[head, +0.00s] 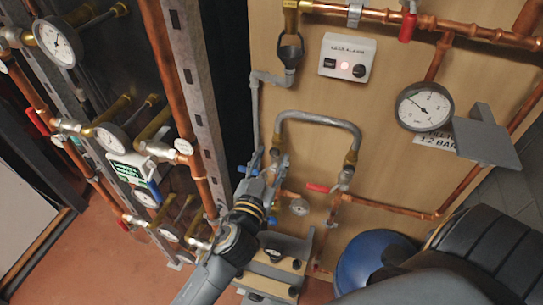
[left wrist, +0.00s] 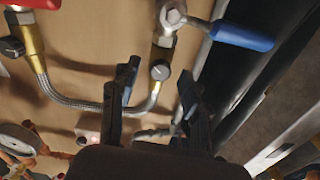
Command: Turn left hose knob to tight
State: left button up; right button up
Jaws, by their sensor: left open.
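The grey hose (head: 318,116) arches on the wooden panel. In the left wrist view, the same braided hose (left wrist: 75,101) hangs as a loop between two brass fittings. In the head view, my left gripper (head: 269,178) reaches up to the hose's left end and hides the knob. My right gripper is not seen.
A blue valve handle (left wrist: 243,37) sits close to the knob. A red valve handle (head: 318,187) is at the hose's right end. A gauge (head: 424,107), copper pipes (head: 395,208) and a white alarm box (head: 346,57) surround the hose. A metal post (head: 200,90) stands left.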

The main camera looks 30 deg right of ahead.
pick_arm(q)
jog(key=shift+w+d, duration=0.15)
jog(key=shift+d, duration=0.05)
grip_shut()
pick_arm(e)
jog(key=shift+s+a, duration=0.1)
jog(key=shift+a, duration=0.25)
